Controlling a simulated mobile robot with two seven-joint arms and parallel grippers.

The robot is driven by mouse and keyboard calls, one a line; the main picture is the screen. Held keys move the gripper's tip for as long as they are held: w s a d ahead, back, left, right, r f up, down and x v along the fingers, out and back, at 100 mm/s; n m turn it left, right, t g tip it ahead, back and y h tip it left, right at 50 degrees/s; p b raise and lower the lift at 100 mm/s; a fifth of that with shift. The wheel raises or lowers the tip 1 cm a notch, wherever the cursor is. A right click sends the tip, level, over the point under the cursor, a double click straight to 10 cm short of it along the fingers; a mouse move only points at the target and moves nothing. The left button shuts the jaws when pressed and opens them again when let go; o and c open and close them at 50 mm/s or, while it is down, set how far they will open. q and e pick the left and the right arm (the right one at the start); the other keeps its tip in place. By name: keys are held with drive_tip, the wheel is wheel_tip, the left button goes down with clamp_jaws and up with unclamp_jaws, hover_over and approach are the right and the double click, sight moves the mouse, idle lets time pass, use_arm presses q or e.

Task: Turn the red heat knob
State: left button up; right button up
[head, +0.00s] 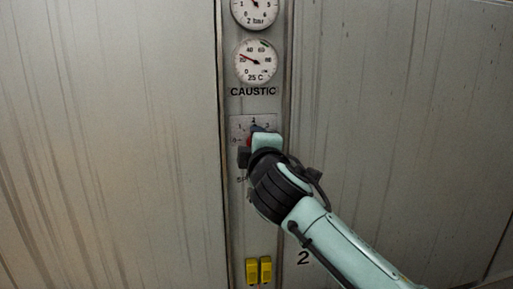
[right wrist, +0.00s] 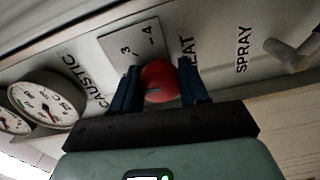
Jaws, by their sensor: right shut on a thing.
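The red heat knob (right wrist: 160,83) sits on a pale scale plate (right wrist: 128,52) marked with numbers. My right gripper (right wrist: 159,88) has its two dark blue fingers on either side of the knob and is shut on it. In the head view only a sliver of the red knob (head: 249,141) shows beside my right gripper (head: 256,131), which covers most of it. The scale plate (head: 240,123) shows above, with the numbers 1, 2 and 3. My left gripper is not in view.
A temperature gauge (head: 255,61) labelled caustic and a pressure gauge (head: 254,11) are above the knob on the narrow panel. Two yellow tags (head: 258,270) are low on it. A grey handle (right wrist: 293,52) stands by the word SPRAY. Plain wall panels flank it.

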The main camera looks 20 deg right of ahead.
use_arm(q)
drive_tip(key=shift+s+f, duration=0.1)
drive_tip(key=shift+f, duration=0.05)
use_arm(e)
drive_tip(key=shift+m, duration=0.5)
drive_tip(key=o, duration=1.1)
drive_tip(key=shift+c, duration=0.2)
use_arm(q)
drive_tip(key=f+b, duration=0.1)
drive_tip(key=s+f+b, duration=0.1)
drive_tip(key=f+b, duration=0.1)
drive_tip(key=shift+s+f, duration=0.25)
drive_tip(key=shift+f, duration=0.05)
use_arm(e)
drive_tip(key=v, duration=1.3)
drive_tip(key=shift+s, duration=0.2)
drive_tip(key=shift+a, duration=0.1)
